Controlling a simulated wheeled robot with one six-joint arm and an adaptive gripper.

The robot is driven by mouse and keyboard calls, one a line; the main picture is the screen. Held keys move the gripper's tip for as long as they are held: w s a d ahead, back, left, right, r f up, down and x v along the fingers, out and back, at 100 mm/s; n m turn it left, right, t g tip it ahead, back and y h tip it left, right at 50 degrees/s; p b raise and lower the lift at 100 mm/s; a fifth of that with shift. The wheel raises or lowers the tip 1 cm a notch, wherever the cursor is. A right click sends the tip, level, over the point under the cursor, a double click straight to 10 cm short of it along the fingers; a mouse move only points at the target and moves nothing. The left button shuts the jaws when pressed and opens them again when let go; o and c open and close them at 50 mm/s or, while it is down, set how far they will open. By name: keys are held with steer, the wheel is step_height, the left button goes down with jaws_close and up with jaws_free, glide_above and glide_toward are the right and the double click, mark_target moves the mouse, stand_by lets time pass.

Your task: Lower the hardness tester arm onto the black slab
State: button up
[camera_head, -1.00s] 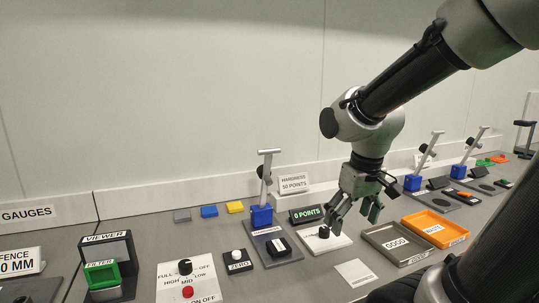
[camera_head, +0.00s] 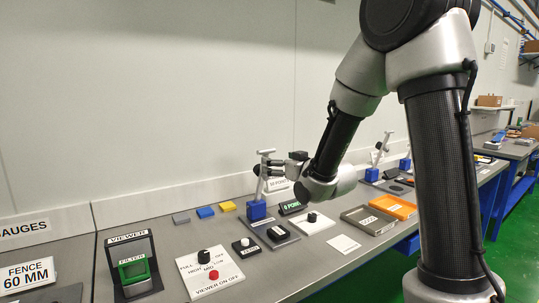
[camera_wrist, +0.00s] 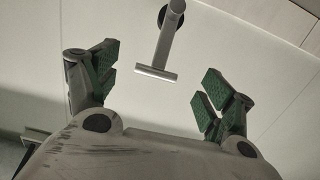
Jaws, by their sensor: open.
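The hardness tester in the head view has a blue block (camera_head: 257,211) and a silver arm (camera_head: 260,186) raised nearly upright, ending in a crossbar. The black slab (camera_head: 277,233) lies on the tester's dark plate, in front of the blue block. My gripper (camera_head: 276,165) points left beside the top of the raised arm and partly overlaps it. In the wrist view my gripper (camera_wrist: 160,68) is open, with a green-padded finger on each side. The arm's crossbar (camera_wrist: 155,72) shows between the fingers, apart from both. I cannot tell how deep it sits.
A points display (camera_head: 292,207) and a white knob plate (camera_head: 312,222) stand right of the tester. A ZERO box (camera_head: 245,248) is at its left front. GOOD (camera_head: 370,220) and orange (camera_head: 394,207) trays lie further right. Grey, blue and yellow blocks lie behind left.

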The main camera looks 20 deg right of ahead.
mark_target(268, 152)
steer(key=shift+t+y, duration=0.3)
steer(key=shift+t, duration=0.2)
steer(key=x, duration=0.2)
steer(key=r+x, duration=0.1)
steer(key=x, duration=0.2)
steer(key=r+x, duration=0.1)
steer(key=x, duration=0.2)
steer(key=shift+c, duration=0.5)
steer(key=c, duration=1.3)
steer(key=shift+f, duration=0.1)
steer(key=shift+c, duration=0.3)
